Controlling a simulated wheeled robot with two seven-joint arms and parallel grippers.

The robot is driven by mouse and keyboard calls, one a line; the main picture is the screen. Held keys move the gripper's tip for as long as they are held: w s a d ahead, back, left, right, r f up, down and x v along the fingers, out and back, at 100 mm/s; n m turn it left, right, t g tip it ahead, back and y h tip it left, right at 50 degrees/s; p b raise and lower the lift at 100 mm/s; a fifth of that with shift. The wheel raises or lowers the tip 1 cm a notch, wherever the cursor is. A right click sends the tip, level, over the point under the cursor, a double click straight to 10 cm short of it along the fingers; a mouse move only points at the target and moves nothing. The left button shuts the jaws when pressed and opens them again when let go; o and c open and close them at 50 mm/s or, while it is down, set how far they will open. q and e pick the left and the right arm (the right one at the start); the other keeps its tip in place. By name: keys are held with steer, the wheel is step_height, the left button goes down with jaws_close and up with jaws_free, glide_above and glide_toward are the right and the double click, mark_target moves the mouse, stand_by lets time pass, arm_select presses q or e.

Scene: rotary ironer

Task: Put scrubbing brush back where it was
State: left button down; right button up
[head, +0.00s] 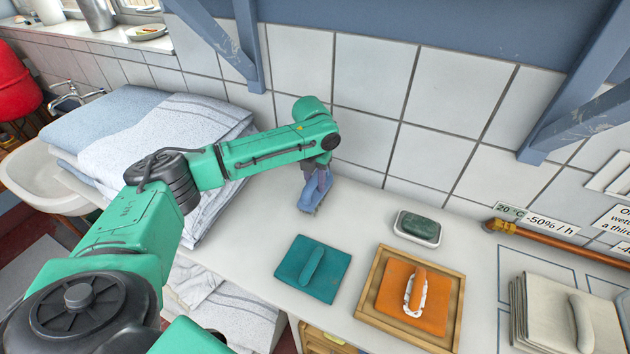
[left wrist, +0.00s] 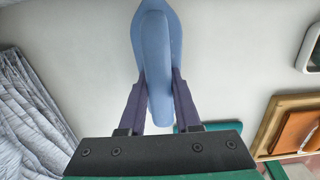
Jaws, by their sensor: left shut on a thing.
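The scrubbing brush (head: 314,190) is blue with bristles underneath. It shows in the head view at the back of the white counter, near the tiled wall. My left gripper (head: 322,167) is shut on its handle from above. In the left wrist view the blue brush (left wrist: 154,50) sits between the two purple fingers of the left gripper (left wrist: 158,95). The brush is at or just above the counter; I cannot tell whether its bristles touch. My right gripper is not in view.
Folded towels (head: 150,130) are stacked left of the brush. A teal pad with a handle (head: 312,268) lies in front. A wooden tray (head: 366,296) holds an orange pad (head: 398,302). A green soap in a white dish (head: 418,238) stands to the right. Bare counter surrounds the brush.

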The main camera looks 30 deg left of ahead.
arm_select(q)
steer(key=c, duration=0.6)
jaws_free()
steer(key=shift+s, duration=0.1)
step_height(320, 180, up, 12)
steer(key=b, duration=0.1)
steer(key=shift+s, duration=0.4)
steer(key=shift+r, duration=0.1)
